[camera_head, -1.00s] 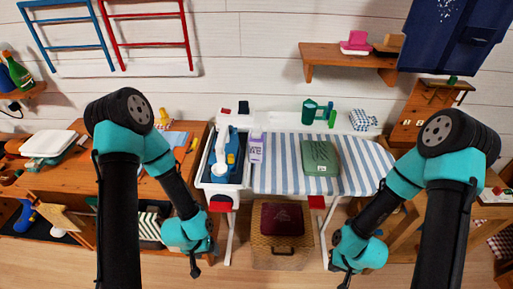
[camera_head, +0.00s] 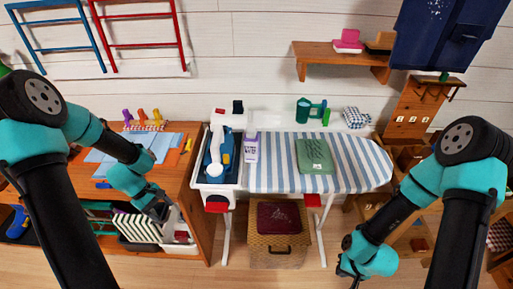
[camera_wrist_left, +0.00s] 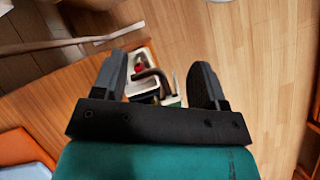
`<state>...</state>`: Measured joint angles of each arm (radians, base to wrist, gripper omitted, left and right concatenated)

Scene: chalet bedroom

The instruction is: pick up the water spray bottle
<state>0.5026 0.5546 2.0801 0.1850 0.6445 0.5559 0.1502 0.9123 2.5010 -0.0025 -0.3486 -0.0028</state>
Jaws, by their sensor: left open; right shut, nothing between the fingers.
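I cannot tell for certain which thing is the water spray bottle. A white thing with a red part (camera_head: 181,237) sits at the right end of the low shelf, under the wooden counter at left. My left gripper (camera_head: 160,211) is open and empty just above and left of it. In the left wrist view the open fingers (camera_wrist_left: 160,75) frame white items with a red part and a dark curved piece (camera_wrist_left: 150,76), some way beyond the tips. My right gripper (camera_head: 347,270) is shut and empty, low at right.
The striped ironing board (camera_head: 350,172) holds a folded green cloth (camera_head: 314,156). An iron stands in the white tray (camera_head: 218,188) beside it. The wooden counter (camera_head: 177,185) has its edge close to my left gripper. A basket (camera_head: 280,250) stands under the board.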

